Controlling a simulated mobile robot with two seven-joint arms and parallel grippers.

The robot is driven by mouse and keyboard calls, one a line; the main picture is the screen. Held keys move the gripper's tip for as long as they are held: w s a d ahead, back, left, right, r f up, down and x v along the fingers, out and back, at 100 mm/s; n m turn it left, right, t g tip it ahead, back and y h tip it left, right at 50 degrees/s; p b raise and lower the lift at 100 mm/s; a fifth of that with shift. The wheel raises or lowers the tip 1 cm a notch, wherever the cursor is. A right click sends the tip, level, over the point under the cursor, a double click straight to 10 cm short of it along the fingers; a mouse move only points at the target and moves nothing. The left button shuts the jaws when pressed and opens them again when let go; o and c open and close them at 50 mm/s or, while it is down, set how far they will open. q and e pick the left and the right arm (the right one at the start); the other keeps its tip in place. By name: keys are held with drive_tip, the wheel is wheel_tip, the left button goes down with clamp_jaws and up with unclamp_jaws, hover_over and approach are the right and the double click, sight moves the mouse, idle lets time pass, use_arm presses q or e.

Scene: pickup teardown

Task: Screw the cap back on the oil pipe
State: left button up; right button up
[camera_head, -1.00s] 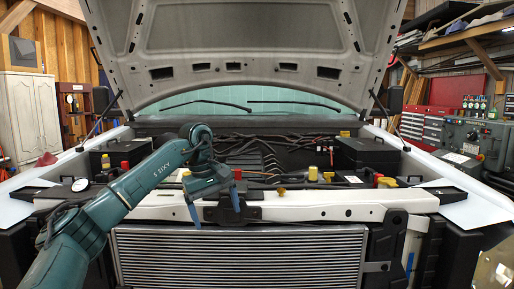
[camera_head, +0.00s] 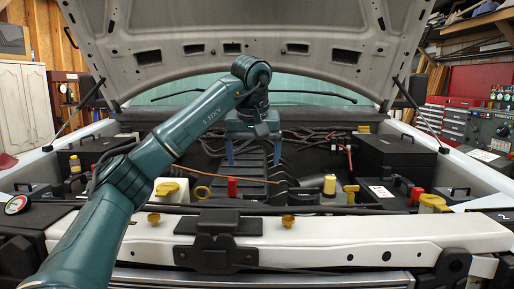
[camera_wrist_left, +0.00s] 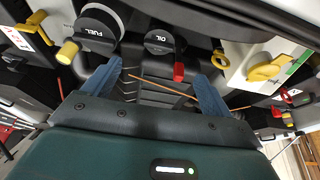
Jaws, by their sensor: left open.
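In the left wrist view a round black cap marked OIL (camera_wrist_left: 165,42) sits beside a larger black cap marked FUEL (camera_wrist_left: 97,30). I cannot tell whether the oil cap is seated on its pipe; the pipe itself is not clearly visible. My left gripper (camera_head: 253,153) hangs over the engine bay, fingers pointing down, open and empty. In the left wrist view its two blue fingers (camera_wrist_left: 156,82) are spread wide, with the oil cap beyond the gap, apart from them. My right gripper is not in view.
A red cap (camera_head: 232,188) and yellow cap (camera_head: 172,190) stand behind the white front beam (camera_head: 330,240). A yellow cylinder (camera_head: 330,184) and black box (camera_head: 395,158) are to the right. A thin orange cable (camera_wrist_left: 160,87) crosses below the gripper. The raised hood (camera_head: 250,35) hangs above.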

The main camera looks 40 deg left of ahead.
sight(255, 194)
use_arm(q)
drive_tip(key=x, duration=1.1)
drive_tip(key=shift+w+a+f, duration=0.2)
drive_tip(key=shift+w+a, duration=0.05)
drive_tip(key=shift+w, duration=0.1)
drive_tip(key=shift+w+a+f, duration=0.15)
drive_tip(key=shift+f, duration=0.4)
drive_tip(key=shift+c, duration=0.3)
